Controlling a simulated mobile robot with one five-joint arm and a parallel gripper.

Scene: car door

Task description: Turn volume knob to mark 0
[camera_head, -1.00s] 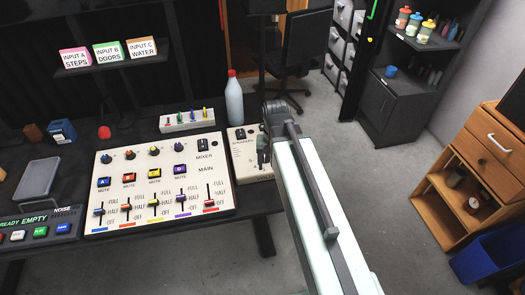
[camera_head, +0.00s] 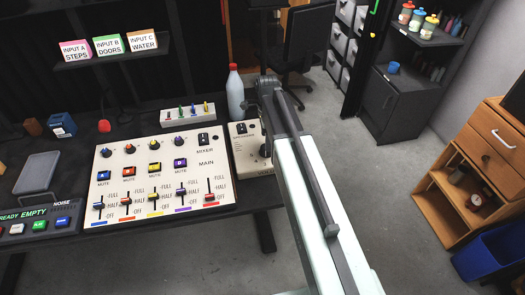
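A small cream speaker box (camera_head: 241,149) stands on the dark bench just right of the mixer. A label starting "VOL" shows on its front edge, partly covered by my arm. A dark round shape on the box's right side may be the volume knob, but my arm hides most of it and its mark cannot be read. My arm reaches in from the lower right, and its end with my gripper (camera_head: 266,142) is over the right side of the box. The fingers are mostly hidden; I cannot tell whether they are open or touch the knob.
The cream mixer panel (camera_head: 160,177) with knobs, buttons and sliders lies to the left. A white bottle (camera_head: 235,97) with a red cap and a rack of coloured plugs (camera_head: 188,115) stand behind. Floor is free right of the bench.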

